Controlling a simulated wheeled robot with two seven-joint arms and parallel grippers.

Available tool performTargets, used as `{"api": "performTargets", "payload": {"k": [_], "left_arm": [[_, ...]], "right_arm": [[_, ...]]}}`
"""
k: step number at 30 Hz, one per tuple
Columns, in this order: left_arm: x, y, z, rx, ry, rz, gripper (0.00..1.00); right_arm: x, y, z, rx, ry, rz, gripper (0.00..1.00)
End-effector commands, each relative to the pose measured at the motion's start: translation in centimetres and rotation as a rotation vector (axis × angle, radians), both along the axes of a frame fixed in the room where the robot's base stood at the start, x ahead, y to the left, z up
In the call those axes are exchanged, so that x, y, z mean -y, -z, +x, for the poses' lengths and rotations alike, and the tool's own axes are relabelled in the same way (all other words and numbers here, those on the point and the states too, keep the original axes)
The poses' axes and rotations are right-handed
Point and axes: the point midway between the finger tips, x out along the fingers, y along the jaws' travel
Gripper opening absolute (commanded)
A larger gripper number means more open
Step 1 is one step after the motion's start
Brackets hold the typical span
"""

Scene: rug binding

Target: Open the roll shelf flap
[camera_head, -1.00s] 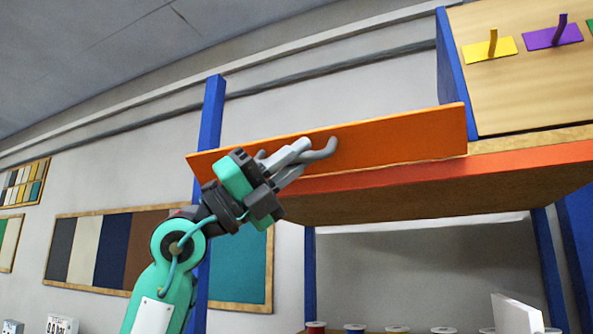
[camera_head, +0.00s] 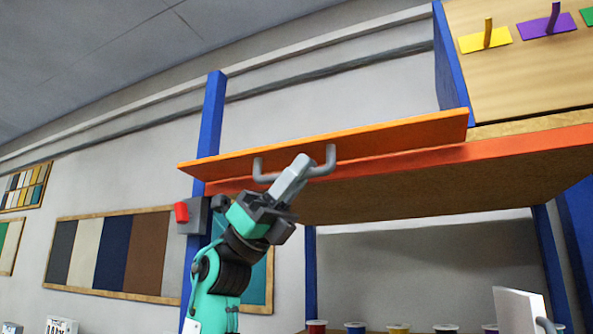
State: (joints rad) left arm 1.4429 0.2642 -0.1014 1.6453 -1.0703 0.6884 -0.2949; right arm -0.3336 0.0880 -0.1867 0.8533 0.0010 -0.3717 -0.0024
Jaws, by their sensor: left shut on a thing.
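The roll shelf flap is an orange panel (camera_head: 400,136) along the front of a high shelf. It is tilted down, and we see it at a shallow angle. A grey bar handle (camera_head: 322,169) stands out from its face. My left gripper (camera_head: 299,165) reaches up from below and is shut on the handle's bar between its two posts.
The shelf board (camera_head: 430,188) with its orange-red front edge lies under the flap. Blue posts (camera_head: 211,125) hold the rack. A grey box with a red knob (camera_head: 182,212) is on the left post, close to my left arm. Spools (camera_head: 355,327) stand on a lower level.

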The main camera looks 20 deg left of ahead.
Motion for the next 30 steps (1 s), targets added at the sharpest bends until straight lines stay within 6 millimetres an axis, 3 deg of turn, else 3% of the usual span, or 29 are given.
{"api": "performTargets", "payload": {"k": [23, 24, 27, 30], "left_arm": [[0.10, 0.53, 0.31, 0.085, -0.002, 0.001, 0.00], [0.10, 0.53, 0.31, 0.084, -0.003, 0.001, 0.16], [0.09, 0.52, 0.31, 0.084, -0.003, 0.001, 0.34], [0.07, 0.51, 0.30, 0.084, -0.003, 0.000, 0.34]], "right_arm": [[0.22, 0.02, 0.14, 0.000, 0.000, -0.003, 0.36], [0.22, 0.04, 0.09, 0.000, 0.000, -0.003, 0.36], [0.22, 0.08, -0.02, -0.003, 0.000, -0.003, 0.36], [0.23, 0.11, -0.09, -0.004, 0.000, -0.003, 0.36]]}}
